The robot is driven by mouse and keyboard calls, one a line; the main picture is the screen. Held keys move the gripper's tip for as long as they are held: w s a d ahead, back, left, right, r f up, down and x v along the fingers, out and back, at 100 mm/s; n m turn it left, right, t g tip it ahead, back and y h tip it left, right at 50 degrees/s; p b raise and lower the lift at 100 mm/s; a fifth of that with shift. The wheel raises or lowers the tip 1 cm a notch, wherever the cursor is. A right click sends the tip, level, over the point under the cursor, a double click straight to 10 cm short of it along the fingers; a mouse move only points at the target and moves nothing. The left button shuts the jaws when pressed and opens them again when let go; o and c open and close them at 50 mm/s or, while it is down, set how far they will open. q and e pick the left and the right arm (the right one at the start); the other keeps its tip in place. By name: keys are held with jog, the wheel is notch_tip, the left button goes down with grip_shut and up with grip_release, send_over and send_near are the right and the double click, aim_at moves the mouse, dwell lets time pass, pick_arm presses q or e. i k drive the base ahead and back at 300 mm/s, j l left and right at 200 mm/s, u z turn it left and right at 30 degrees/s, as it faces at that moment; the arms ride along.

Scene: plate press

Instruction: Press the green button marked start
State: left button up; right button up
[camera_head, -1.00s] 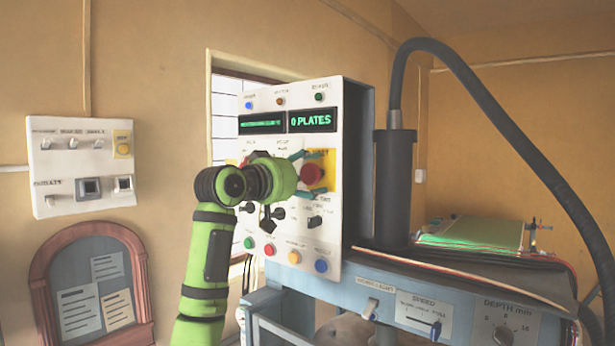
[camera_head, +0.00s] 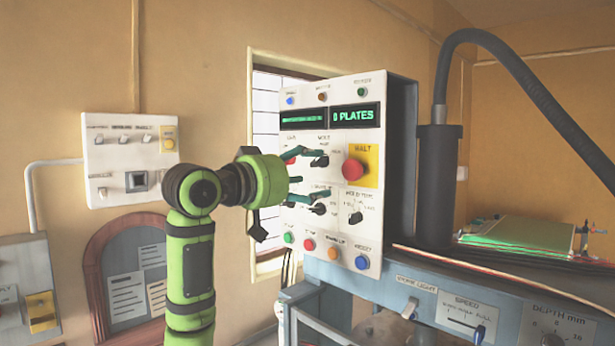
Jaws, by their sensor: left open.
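A green button (camera_head: 288,238) is at the left end of the bottom row on the white control panel (camera_head: 340,228). Its small label is too blurred to read. My left gripper (camera_head: 320,182) is open and empty, its two teal fingers spread one above the other in front of the panel's middle knobs. It is above the green button and left of the large red HALT button (camera_head: 353,170). I cannot tell whether the fingertips touch the panel. My right gripper is out of view.
Red (camera_head: 309,244), orange (camera_head: 333,253) and blue (camera_head: 361,262) buttons share the bottom row. The display (camera_head: 355,116) reads 0 PLATES. A thick black hose (camera_head: 525,75) arches at the right. A white switch box (camera_head: 130,158) hangs on the left wall.

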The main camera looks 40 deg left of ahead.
aim_at(288, 237)
jog(key=u, duration=1.15)
